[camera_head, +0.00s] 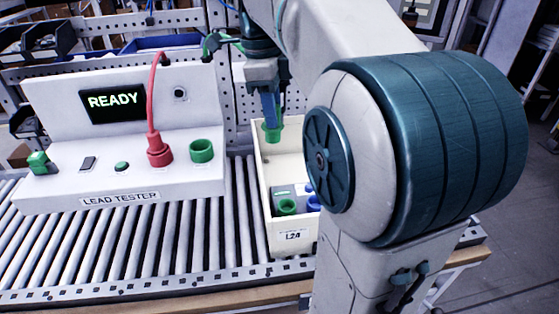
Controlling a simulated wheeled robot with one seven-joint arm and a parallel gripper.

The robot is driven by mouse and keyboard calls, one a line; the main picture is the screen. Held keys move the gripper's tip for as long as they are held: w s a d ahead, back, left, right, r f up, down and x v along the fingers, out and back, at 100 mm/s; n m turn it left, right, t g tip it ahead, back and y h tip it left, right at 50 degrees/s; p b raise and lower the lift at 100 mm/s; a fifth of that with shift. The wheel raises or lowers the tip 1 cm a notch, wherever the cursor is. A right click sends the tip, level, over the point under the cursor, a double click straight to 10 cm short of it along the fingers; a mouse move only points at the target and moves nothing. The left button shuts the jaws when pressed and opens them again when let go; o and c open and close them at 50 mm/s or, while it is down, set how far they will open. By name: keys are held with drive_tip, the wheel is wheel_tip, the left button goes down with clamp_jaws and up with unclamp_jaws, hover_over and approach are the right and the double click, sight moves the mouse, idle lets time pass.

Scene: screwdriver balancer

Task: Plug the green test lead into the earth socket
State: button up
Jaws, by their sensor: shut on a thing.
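The lead tester (58,195) is a white sloped console on the rollers at left, its screen (115,101) reading READY. A green round socket (202,151), which matches the earth socket by colour, stands open on its right side. My gripper (271,112) points down above the cream bin, right of the socket and apart from it. It is shut on a green plug-like end (272,133), which looks like the green test lead. The exact grip is too small to make out. A dark green piece (213,44) shows left of my wrist; its link to the lead is unclear.
A red lead (152,100) stands plugged into the tester beside the green socket. A green switch (39,163) and button (122,166) are further left. The cream bin (291,238), labelled L2A, holds green and blue parts. A perforated panel stands behind. My arm hides the right side.

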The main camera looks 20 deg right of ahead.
drive_tip(key=w+d+f+m+b, duration=0.1)
drive_tip(key=w+d+f, duration=0.1)
drive_tip(key=f, duration=0.7)
drive_tip(key=w+d+f+m+b, duration=0.1)
drive_tip(key=w+d+f, duration=0.1)
drive_tip(key=f, duration=0.8)
drive_tip(key=w+d+f+m+b, duration=0.1)
drive_tip(key=w+d+f, duration=0.1)
drive_tip(key=f, duration=0.8)
drive_tip(key=shift+w+d, duration=0.3)
drive_tip(key=shift+d, duration=0.2)
drive_tip(key=shift+f+b, duration=1.8)
drive_tip(key=shift+f, duration=0.15)
drive_tip(key=o, duration=1.1)
wheel_tip(320, 180, up, 14)
drive_tip(key=w+a, duration=0.1)
drive_tip(key=shift+w+f, duration=0.15)
